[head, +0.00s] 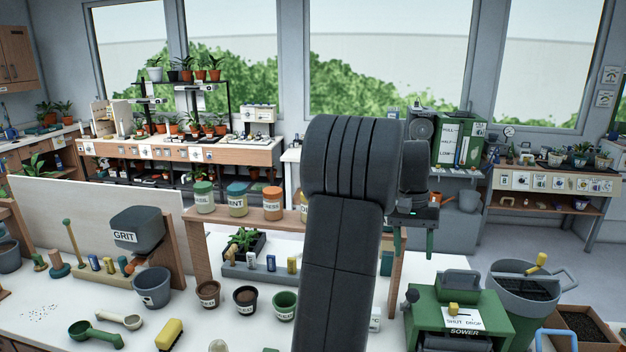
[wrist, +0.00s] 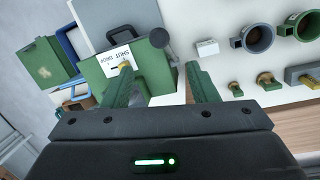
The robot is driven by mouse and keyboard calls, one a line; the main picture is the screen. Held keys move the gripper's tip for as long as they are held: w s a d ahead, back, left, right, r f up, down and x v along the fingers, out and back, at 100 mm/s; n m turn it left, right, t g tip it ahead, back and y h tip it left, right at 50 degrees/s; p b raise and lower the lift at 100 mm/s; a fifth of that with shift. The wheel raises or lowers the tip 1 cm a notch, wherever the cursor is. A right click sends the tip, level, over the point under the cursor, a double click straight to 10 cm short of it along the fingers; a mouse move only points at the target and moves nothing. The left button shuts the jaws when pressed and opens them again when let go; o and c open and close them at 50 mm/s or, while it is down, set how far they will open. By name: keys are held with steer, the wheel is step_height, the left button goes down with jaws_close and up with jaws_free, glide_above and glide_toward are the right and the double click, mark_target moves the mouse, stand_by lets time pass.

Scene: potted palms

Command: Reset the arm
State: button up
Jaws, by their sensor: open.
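My dark arm rises through the middle of the head view and bends over at the top. My gripper (head: 414,252) hangs from it to the right, green fingers pointing down, apart and with nothing between them. In the wrist view my gripper (wrist: 160,68) is also open and empty. The green sower (head: 462,290), with a "SHUT DROP" label and a yellow knob, stands on the right end of the table. In the wrist view the sower (wrist: 92,75) lies beyond the left finger, which partly covers it. My arm hides part of the table.
Three pots, including a green pot (head: 285,305), stand left of my arm. A shelf (head: 225,218) carries labelled jars. A grit dispenser (head: 138,230) stands above a grey pot (head: 152,287). A large grey bucket (head: 570,278) stands right of the sower.

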mark_target(413, 289)
steer(key=f, duration=0.4)
steer(key=s+f, duration=0.1)
steer(key=f, duration=0.3)
steer(key=s+d+f+p, duration=0.1)
steer(key=f, duration=0.3)
steer(key=shift+s+f, duration=0.15)
steer(key=shift+f, duration=0.05)
steer(key=shift+s+a, duration=0.1)
steer(key=shift+s, duration=0.05)
steer(key=shift+r, duration=0.1)
